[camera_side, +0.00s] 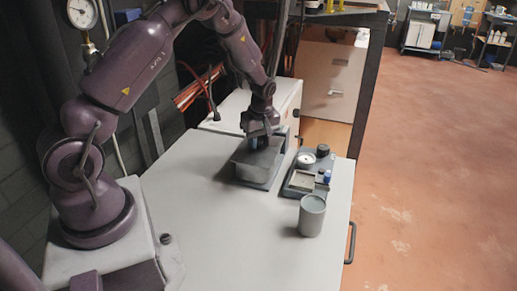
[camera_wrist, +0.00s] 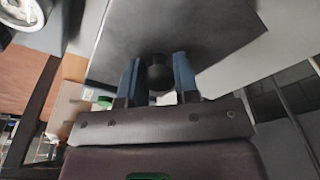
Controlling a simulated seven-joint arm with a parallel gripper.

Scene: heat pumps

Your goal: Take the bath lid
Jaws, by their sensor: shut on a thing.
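The bath (camera_side: 262,181) is a grey box on the light worktop, below my gripper (camera_side: 262,143). The bath lid (camera_side: 248,158) is a flat dark grey plate at the top of the bath. In the wrist view the lid (camera_wrist: 215,30) spreads beyond my fingers, with a round black knob in its middle. My gripper (camera_wrist: 159,78) has its two blue fingers on either side of the knob (camera_wrist: 159,70), shut on it. My gripper hides part of the lid in the side view. I cannot tell whether the lid rests on the bath or is slightly raised.
A dark tray (camera_side: 300,182) holding a white round dish, a blue-capped item and other small pieces stands right of the bath. A grey cup (camera_side: 312,214) stands in front of it. A pale box (camera_side: 232,108) is behind. The worktop's front left (camera_side: 240,240) is clear.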

